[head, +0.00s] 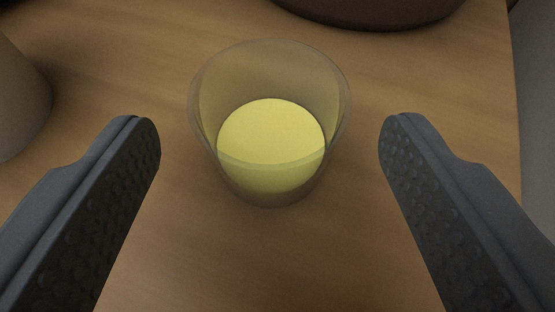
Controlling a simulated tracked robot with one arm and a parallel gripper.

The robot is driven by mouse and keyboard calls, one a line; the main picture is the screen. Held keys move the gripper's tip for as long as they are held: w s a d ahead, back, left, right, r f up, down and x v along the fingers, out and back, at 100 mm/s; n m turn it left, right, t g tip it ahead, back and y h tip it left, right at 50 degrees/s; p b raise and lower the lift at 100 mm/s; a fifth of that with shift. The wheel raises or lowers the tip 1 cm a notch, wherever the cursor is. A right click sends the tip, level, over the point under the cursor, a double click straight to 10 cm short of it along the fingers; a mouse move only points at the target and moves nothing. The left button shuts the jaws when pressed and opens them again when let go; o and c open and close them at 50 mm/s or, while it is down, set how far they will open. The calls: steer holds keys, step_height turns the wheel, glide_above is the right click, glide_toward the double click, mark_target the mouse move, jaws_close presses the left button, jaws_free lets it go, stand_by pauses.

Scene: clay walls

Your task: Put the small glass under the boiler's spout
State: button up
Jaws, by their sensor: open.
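A small clear glass (270,185) with a yellow filling or base stands upright on the wooden surface, in the upper middle of the head view. My gripper (270,135) is open, one dark grey finger to the left of the glass and one to the right. Both fingers are apart from the glass, with a gap on each side. I cannot tell how far the fingertips reach along the glass in depth. No spout shows, and I cannot identify the boiler in this view.
The wooden surface (420,75) has its edge at the right. A dark brown round object (370,12) is cut off at the top. A grey-brown rounded object (18,105) stands at the left edge. The wood between these and the glass is clear.

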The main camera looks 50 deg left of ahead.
steer(key=v, duration=0.9)
steer(key=shift+r, duration=0.3)
steer(key=shift+d, duration=0.1)
